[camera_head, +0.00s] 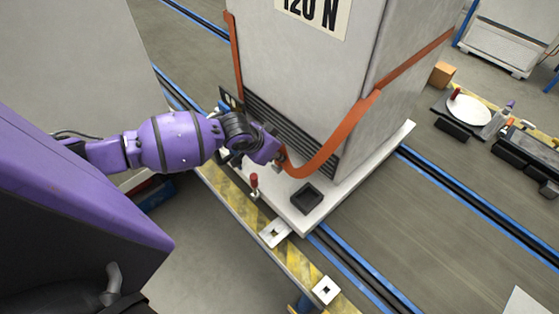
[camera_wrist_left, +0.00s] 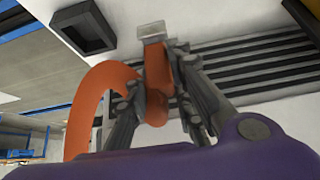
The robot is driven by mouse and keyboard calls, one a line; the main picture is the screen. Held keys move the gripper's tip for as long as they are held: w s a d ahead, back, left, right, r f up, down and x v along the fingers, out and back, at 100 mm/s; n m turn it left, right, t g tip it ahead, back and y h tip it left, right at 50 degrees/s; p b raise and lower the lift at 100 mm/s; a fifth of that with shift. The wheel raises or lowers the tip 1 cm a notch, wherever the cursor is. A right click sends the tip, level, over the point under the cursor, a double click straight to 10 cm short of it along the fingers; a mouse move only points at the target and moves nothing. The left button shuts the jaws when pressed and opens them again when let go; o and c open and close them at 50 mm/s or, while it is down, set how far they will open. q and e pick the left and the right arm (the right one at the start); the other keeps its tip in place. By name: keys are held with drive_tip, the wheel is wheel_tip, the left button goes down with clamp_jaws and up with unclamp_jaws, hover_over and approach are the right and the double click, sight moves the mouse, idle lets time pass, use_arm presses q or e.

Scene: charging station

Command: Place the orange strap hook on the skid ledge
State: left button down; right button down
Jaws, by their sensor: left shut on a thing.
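The orange strap (camera_head: 318,160) runs around the tall grey crate (camera_head: 300,70) and sags in a loop to my left gripper (camera_head: 280,158). In the left wrist view, my left gripper (camera_wrist_left: 165,105) is shut on the strap's end, with the pale metal hook (camera_wrist_left: 152,32) sticking out beyond the fingertips. The white skid ledge (camera_head: 298,222) juts out under the crate. A dark square socket (camera_head: 306,197) sits on it, also seen in the left wrist view (camera_wrist_left: 84,28). The hook is close to the ledge, left of the socket; contact cannot be told. My right gripper is not in view.
A small red-topped peg (camera_head: 254,183) stands at the ledge's left side. A yellow-black striped edge (camera_head: 235,195) with white square plates (camera_head: 326,290) runs along the front. Blue-edged floor rails (camera_head: 470,205) pass beneath. A dark vent grille (camera_head: 285,125) is close behind the gripper.

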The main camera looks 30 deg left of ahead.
use_arm(q)
drive_tip(key=w+f, duration=0.1)
drive_tip(key=f, duration=0.1)
drive_tip(key=w+a+f, duration=0.1)
drive_tip(key=f, duration=0.2)
drive_tip(key=w+f+b, duration=0.1)
drive_tip(key=f, duration=0.1)
drive_tip(key=shift+w+a+f, duration=0.1)
drive_tip(key=shift+a+f, duration=0.1)
drive_tip(key=shift+a, duration=0.05)
drive_tip(key=shift+f, duration=0.3)
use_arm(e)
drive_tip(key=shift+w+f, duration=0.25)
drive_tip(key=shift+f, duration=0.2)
use_arm(q)
drive_tip(key=shift+f, duration=0.15)
drive_tip(key=c, duration=1.5)
unclamp_jaws()
drive_tip(key=shift+c, duration=0.2)
